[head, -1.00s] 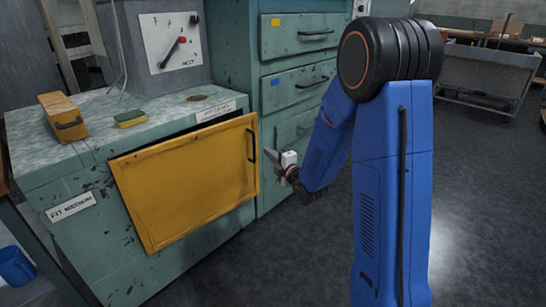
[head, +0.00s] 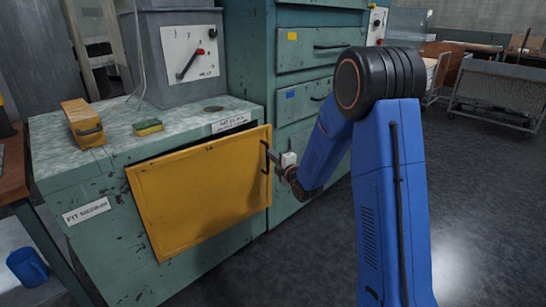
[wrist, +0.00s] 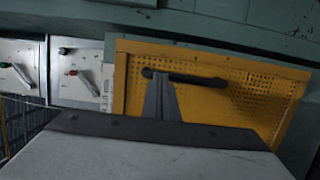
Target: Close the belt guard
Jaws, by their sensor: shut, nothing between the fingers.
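The belt guard is a yellow panel (head: 200,190) on the front of the green bench cabinet in the head view. It stands out from the cabinet face at an angle, with a dark gap along its top edge. A black bar handle (head: 265,157) is near its right edge. The guard's yellow face (wrist: 215,100) and its handle (wrist: 195,78) also show in the wrist view. My gripper (head: 273,153) is shut and empty at the handle. In the wrist view its fingers (wrist: 160,95) overlap the handle; I cannot tell whether they touch it.
A grey box with a dial panel (head: 190,54) stands behind. Green drawers (head: 308,52) rise at the guard's right. Open floor (head: 490,200) lies to the right.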

